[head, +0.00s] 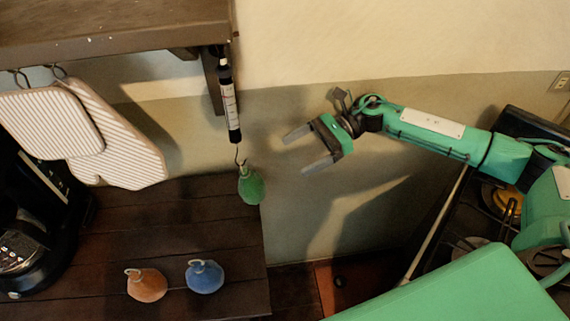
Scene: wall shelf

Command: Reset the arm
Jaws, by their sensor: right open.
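My right gripper (306,148) is open and empty. Its two grey fingers point left, and its green arm comes in from the right. It is in front of the wall, apart from the green weight (251,186) to its left. The green weight hangs by a hook below a spring scale (229,103), which hangs from the end of the wall shelf (110,30). My left gripper is not in the head view.
An orange weight (147,285) and a blue weight (205,277) stand on the dark wooden counter (190,225). A black coffee machine (40,230) is at the left. Striped mitts (115,140) hang under the shelf. A stove (490,205) is at the right.

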